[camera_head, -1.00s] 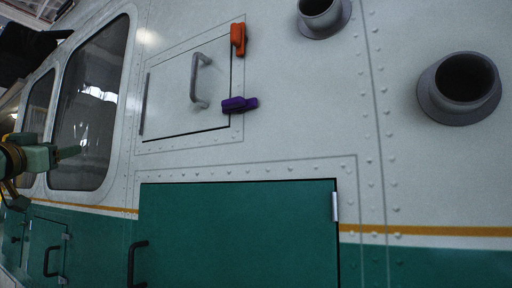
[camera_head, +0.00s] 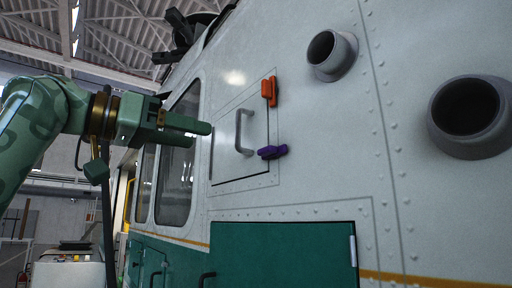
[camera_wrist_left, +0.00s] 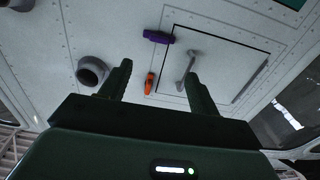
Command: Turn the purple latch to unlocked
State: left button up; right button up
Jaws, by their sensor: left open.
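The purple latch (camera_head: 272,152) sits on the right edge of a small white hatch (camera_head: 228,160) on the helicopter's side, lying roughly sideways across the hatch edge. An orange latch (camera_head: 269,91) sits above it, pointing up and down. A grey handle (camera_head: 241,130) is on the hatch. My left gripper (camera_head: 207,128) is open and empty, left of the hatch and apart from the latch. In the left wrist view, the purple latch (camera_wrist_left: 158,37) and the orange latch (camera_wrist_left: 149,83) show beyond and between the open fingers (camera_wrist_left: 158,80). My right gripper is not in view.
Two grey round ports (camera_head: 331,55) stick out of the hull right of the hatch. A large green door (camera_head: 283,252) with a dark handle lies below. Cabin windows (camera_head: 178,165) are to the left. The space in front of the hatch looks free.

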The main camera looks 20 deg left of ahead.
aim_at(262, 150)
pick_arm(q)
jog(key=p+x, duration=0.1)
jog(key=x, duration=1.3)
jog(key=shift+d, duration=0.25)
jog(key=shift+a, duration=0.1)
jog(key=shift+c, duration=0.6)
jog(key=c, duration=0.9)
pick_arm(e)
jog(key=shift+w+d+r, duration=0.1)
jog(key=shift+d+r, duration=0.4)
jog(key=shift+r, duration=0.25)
